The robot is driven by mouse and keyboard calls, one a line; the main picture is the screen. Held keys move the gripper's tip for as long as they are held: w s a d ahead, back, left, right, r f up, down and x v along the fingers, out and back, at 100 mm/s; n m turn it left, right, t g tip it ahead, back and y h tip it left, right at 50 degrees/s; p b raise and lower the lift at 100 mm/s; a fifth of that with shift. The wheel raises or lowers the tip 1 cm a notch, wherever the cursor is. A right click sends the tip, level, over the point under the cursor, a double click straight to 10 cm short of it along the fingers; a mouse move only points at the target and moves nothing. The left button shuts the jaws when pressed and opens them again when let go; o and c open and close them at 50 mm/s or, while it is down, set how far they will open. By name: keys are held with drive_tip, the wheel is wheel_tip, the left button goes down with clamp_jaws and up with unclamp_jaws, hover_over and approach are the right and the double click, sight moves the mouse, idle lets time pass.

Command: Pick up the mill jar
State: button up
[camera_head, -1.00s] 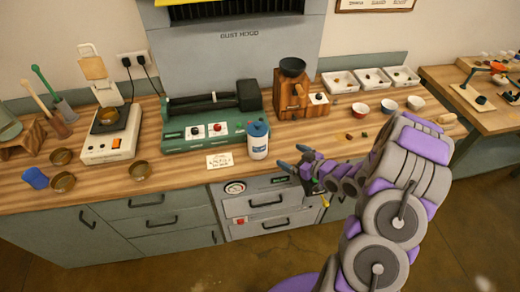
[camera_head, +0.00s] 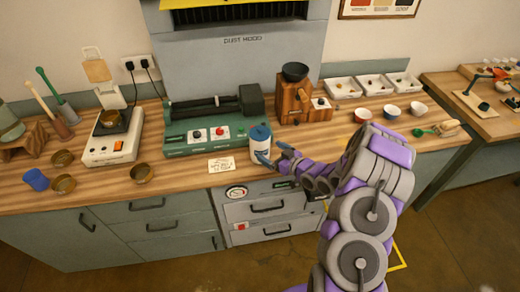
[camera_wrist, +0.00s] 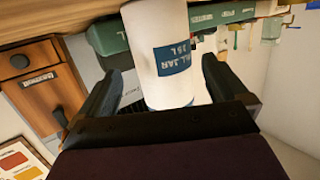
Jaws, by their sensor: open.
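The mill jar (camera_head: 261,146) is a white cylinder with a blue lid and a blue label. It stands upright on the wooden counter, in front of the green roller machine. In the wrist view the jar (camera_wrist: 161,50) is between my two dark fingers, with its label reading "MILL JAR". My gripper (camera_head: 272,154) is open at the jar's right side in the head view, and its fingers reach toward it. In the wrist view my gripper (camera_wrist: 158,85) shows a gap between the jar and each finger.
The green roller machine (camera_head: 185,144) is close behind the jar. A small white card (camera_head: 221,165) lies just left of it. A wooden grinder (camera_head: 291,102) stands behind right. Small bowls (camera_head: 362,112) are further right.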

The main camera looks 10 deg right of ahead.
drive_tip(key=shift+b+x, duration=0.65)
drive_tip(key=shift+x, duration=2.85)
drive_tip(key=shift+s+a, duration=0.1)
drive_tip(key=shift+c, duration=0.2)
drive_tip(key=c, duration=1.1)
drive_tip(key=shift+r, duration=0.1)
